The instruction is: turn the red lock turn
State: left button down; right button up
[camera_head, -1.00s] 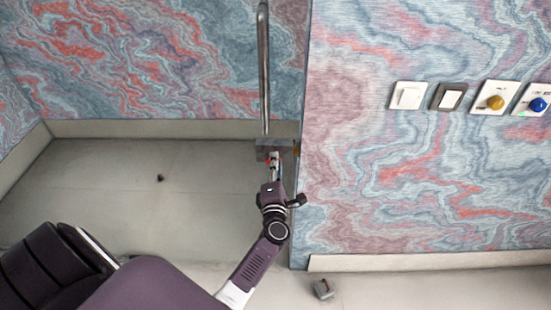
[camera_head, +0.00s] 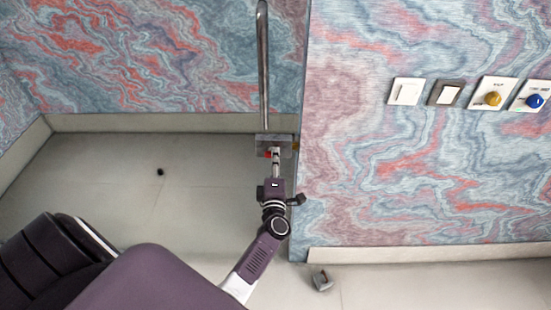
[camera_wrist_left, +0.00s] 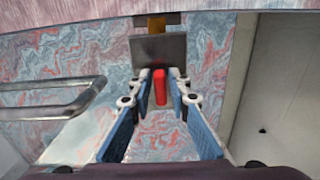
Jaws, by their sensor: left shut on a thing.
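The red lock turn (camera_wrist_left: 158,92) is a small upright red lever below a grey metal plate (camera_wrist_left: 160,47) in the left wrist view. My left gripper (camera_wrist_left: 159,74) has its two fingertips on either side of the lever's upper part and is shut on it; the lever's lower end shows between the fingers. In the head view my left gripper (camera_head: 275,153) is at the metal plate (camera_head: 274,138), on the edge of the door, with a bit of the red lock turn (camera_head: 267,154) showing beside it. My right gripper is not in view.
On the patterned wall at right are switches (camera_head: 405,91), a yellow knob (camera_head: 493,99) and a blue knob (camera_head: 534,101). A small grey stop (camera_head: 321,280) is on the floor.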

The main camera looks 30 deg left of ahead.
pick_arm(q)
jog(key=c, duration=1.8)
grip_release()
jog(key=v, duration=0.7)
jog(key=shift+s+d, duration=0.2)
jog(key=shift+s, duration=0.05)
